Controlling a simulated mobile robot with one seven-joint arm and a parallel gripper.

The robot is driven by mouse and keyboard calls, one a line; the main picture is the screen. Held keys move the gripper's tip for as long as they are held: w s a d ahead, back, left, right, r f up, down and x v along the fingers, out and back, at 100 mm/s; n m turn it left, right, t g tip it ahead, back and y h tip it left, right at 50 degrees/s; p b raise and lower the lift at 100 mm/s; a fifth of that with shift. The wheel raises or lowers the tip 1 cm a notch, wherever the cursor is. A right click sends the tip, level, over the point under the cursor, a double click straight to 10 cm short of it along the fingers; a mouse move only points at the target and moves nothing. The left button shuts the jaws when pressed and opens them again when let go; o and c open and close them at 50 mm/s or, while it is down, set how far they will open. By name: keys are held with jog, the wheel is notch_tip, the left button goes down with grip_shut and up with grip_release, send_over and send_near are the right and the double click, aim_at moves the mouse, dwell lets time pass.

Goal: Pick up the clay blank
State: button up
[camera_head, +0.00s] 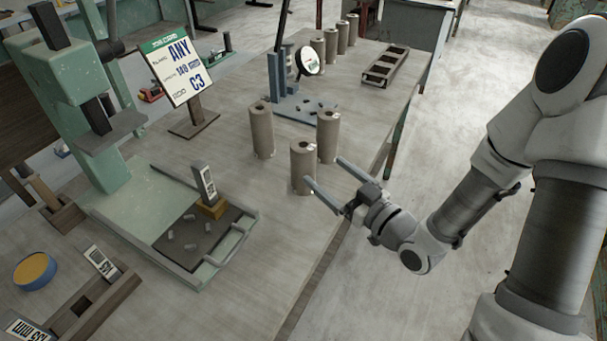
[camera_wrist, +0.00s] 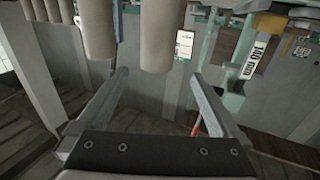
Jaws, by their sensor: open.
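Three grey-brown clay cylinders stand upright near the middle of the table in the head view: a front one (camera_head: 302,168), a right one (camera_head: 328,138) and a left one (camera_head: 261,132). My gripper (camera_head: 324,172) is at the table's right edge, its two fingers spread and pointing left toward the front and right cylinders. Nothing is held. In the wrist view the open fingers (camera_wrist: 158,77) frame a gap, and one clay cylinder (camera_wrist: 156,38) shows ahead of it, with another cylinder (camera_wrist: 97,28) to its left. Whether a finger touches a cylinder cannot be told.
Several more cylinders (camera_head: 318,50) stand in a row at the back, near a dark rack (camera_head: 386,66). A sign reading "ANY" (camera_head: 178,68) stands behind left. A green press (camera_head: 75,95) and a tray with a handle (camera_head: 225,250) are at left. The front table edge is clear.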

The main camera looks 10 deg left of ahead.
aim_at(310, 159)
jog(key=x, duration=0.6)
jog(key=shift+w+a+p, duration=0.2)
jog(key=shift+p, duration=0.2)
jog(key=shift+x, duration=3.2)
jog(key=shift+w+d+r, duration=0.15)
jog(key=shift+r, duration=0.05)
grip_shut()
